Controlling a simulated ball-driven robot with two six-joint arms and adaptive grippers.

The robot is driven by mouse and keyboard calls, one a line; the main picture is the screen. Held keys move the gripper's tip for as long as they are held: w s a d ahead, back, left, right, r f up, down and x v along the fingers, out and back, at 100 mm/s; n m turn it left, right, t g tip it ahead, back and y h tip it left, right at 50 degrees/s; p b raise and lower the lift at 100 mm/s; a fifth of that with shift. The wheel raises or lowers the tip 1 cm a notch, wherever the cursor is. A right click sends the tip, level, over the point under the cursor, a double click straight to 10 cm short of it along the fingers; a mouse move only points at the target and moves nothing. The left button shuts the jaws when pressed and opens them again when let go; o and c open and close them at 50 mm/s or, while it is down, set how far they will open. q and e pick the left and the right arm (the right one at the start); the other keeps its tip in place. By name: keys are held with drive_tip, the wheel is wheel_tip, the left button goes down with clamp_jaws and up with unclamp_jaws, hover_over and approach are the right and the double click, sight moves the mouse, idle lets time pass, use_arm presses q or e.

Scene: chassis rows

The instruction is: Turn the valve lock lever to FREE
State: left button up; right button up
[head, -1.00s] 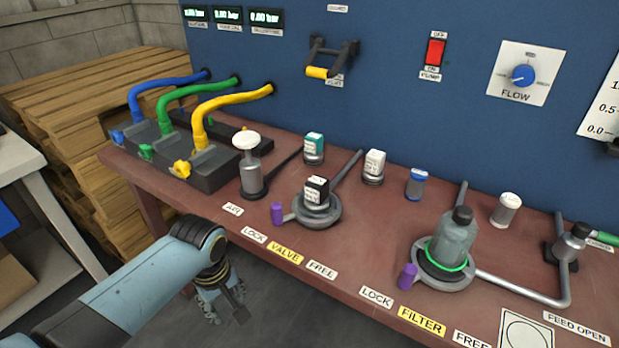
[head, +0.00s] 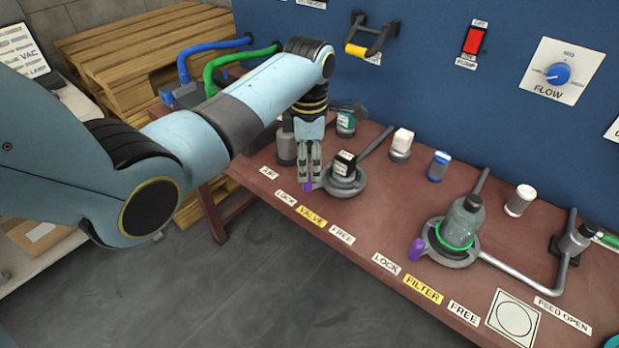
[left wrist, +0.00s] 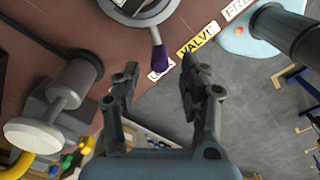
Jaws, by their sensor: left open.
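The valve lock lever has a purple handle (head: 307,186) and sits on a round grey valve base (head: 347,186) with a black-capped block (head: 344,163) on it. The handle points toward the LOCK label (head: 286,198); the VALVE label (head: 312,216) and FREE label (head: 342,234) lie to its right. My left gripper (head: 308,179) points down at the handle, open, partly hiding it. In the left wrist view, the purple handle (left wrist: 161,58) shows just ahead of the open fingers (left wrist: 160,80), between them in the picture; contact cannot be told. My right gripper is out of view.
A filter (head: 459,226) with its own purple lever (head: 417,249) stands to the right. The table front edge drops to open floor.

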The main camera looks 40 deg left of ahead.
sight(309, 174)
use_arm(q)
wheel_tip(309, 174, down, 5)
drive_tip(key=shift+r, duration=0.1)
drive_tip(key=shift+c, duration=0.2)
clamp_jaws()
idle(0.4)
